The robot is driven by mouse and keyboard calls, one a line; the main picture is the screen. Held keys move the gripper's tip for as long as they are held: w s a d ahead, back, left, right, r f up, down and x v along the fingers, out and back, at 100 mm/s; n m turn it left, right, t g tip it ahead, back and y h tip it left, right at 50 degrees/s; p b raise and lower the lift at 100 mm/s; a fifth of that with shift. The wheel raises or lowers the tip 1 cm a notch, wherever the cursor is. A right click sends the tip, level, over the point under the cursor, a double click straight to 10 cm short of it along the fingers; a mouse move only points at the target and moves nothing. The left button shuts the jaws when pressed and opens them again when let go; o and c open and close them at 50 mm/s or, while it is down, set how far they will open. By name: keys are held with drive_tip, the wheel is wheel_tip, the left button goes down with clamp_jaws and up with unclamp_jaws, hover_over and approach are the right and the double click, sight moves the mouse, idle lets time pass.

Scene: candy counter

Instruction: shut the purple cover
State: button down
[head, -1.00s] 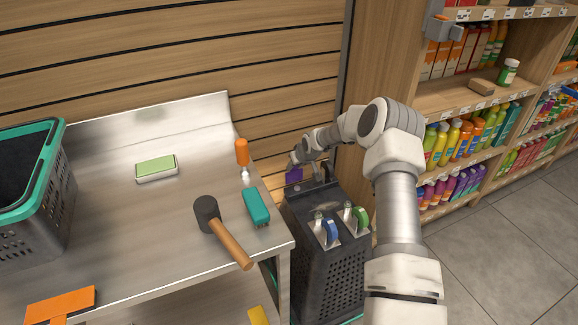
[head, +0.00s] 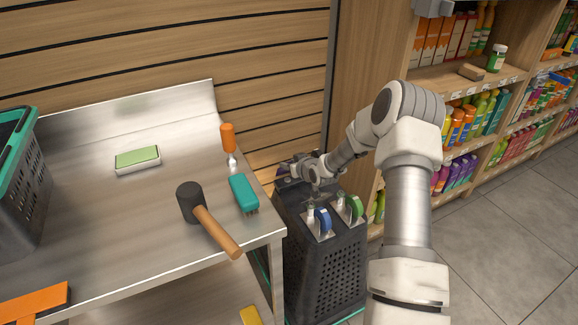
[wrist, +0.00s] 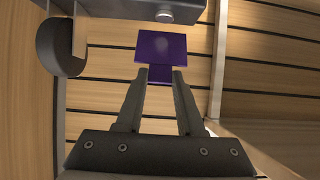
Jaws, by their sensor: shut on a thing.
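The purple cover (wrist: 161,46) shows in the wrist view as a flat square plate with a narrower purple part below it. My gripper (wrist: 163,76) has its fingertips on either side of that narrower part and is shut on it. In the head view only a small bit of the purple cover (head: 281,172) shows at the back left of a dark perforated bin (head: 322,265). My gripper (head: 288,168) and wrist hide most of it there, so its exact tilt is unclear.
The bin top also carries a blue handle (head: 323,219) and a green handle (head: 354,207), close under my arm. A steel table (head: 120,235) with a mallet (head: 190,203) and a teal brush (head: 243,193) stands left. Slatted wall behind; stocked shelves right.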

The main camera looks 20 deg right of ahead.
idle(0.4)
drive_tip(key=c, duration=0.5)
unclamp_jaws()
drive_tip(key=p+v, duration=0.4)
drive_tip(key=v, duration=1.3)
drive_tip(key=shift+s+d+p, duration=0.15)
drive_tip(key=shift+s+p, duration=0.05)
drive_tip(key=shift+p, duration=0.2)
